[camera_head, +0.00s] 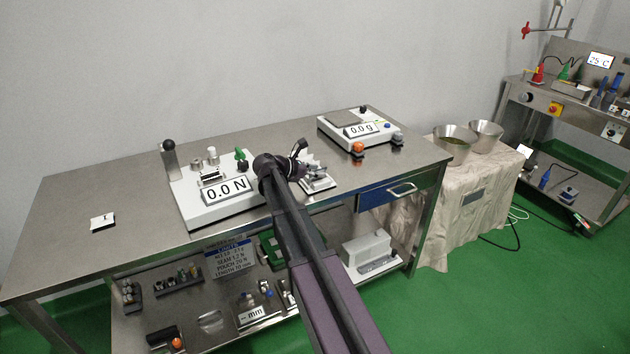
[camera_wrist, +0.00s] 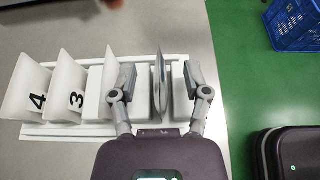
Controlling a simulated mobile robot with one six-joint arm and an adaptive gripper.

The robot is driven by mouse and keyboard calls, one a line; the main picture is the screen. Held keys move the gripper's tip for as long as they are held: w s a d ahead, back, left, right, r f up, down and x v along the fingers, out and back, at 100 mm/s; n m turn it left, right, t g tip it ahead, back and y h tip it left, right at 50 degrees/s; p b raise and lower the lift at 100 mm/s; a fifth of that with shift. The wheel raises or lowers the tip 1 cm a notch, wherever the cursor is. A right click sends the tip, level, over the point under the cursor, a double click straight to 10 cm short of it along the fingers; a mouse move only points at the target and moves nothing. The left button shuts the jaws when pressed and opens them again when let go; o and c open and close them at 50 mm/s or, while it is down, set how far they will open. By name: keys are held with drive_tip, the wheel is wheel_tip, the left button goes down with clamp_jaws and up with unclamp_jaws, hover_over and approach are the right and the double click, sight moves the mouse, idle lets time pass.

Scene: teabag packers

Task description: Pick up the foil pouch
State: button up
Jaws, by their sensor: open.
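A thin grey pouch (camera_wrist: 160,82), which looks like the foil pouch, stands on edge in a white rack (camera_wrist: 62,131) in the wrist view. My gripper (camera_wrist: 158,88) is open, with one finger on each side of this pouch. A gap shows between the pouch and each finger. Other pale pouches stand to the left in the rack, including one marked 3 (camera_wrist: 70,88) and one marked 4 (camera_wrist: 27,88). In the head view my gripper (camera_head: 314,172) is at the small rack near the table's front edge, and the pouches there are too small to tell apart.
A force tester (camera_head: 205,207) reading 0.0 N stands left of my gripper, and a scale (camera_head: 345,118) reading 0.0 g stands behind it to the right. A small white piece (camera_head: 102,222) lies on the clear left side of the steel table (camera_head: 75,195). Metal bowls (camera_head: 453,148) stand farther right.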

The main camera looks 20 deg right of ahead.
drive_tip(key=shift+x, duration=0.75)
drive_tip(key=c, duration=0.8)
